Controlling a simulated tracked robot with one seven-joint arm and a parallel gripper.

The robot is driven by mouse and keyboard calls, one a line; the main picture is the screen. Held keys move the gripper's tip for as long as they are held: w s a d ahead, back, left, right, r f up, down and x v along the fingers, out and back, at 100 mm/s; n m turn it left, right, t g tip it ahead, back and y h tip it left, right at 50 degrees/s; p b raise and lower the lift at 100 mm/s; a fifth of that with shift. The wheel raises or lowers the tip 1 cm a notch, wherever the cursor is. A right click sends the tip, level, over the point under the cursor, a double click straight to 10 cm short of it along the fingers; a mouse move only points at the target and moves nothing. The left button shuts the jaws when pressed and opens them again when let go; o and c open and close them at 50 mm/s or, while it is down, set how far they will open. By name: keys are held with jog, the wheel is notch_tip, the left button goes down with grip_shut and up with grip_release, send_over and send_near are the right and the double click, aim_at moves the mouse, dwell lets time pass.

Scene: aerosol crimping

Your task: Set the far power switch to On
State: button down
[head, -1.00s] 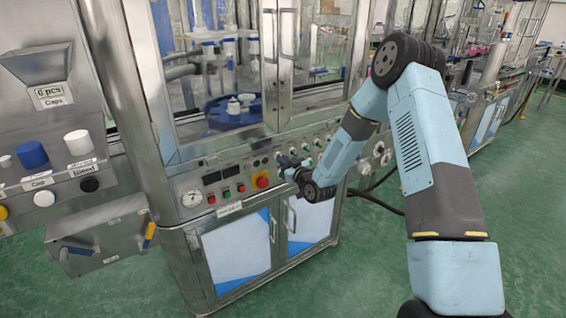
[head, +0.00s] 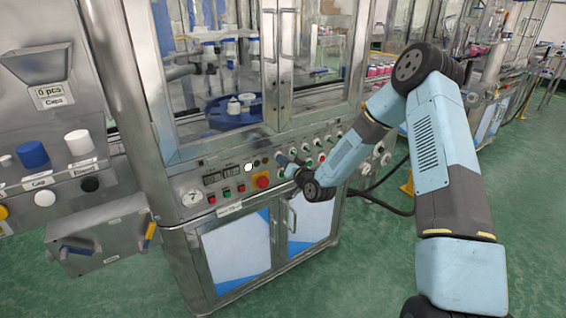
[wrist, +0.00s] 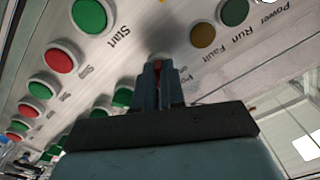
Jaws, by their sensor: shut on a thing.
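My gripper (wrist: 158,75) is against the machine's control panel in the wrist view, with its two fingers shut on the power switch. Only a little of the switch shows: a pale round base at the fingertips and a bit of red between the fingers. The Power lamp (wrist: 268,1) at the top edge of the wrist view is white and lit. In the head view my gripper (head: 282,161) is at the panel and hides the switch. The lit white lamp (head: 248,167) shows to its left.
The green Start button (wrist: 90,14) and red Stop button (wrist: 60,57) are left of the fingers in the wrist view.

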jog(key=shift+s+f, duration=0.1)
jog(key=shift+f, duration=0.05)
jog(key=c, duration=1.2)
grip_release()
jog(key=v, duration=1.3)
jog(key=shift+s+d, duration=0.2)
jog(key=shift+d, duration=0.1)
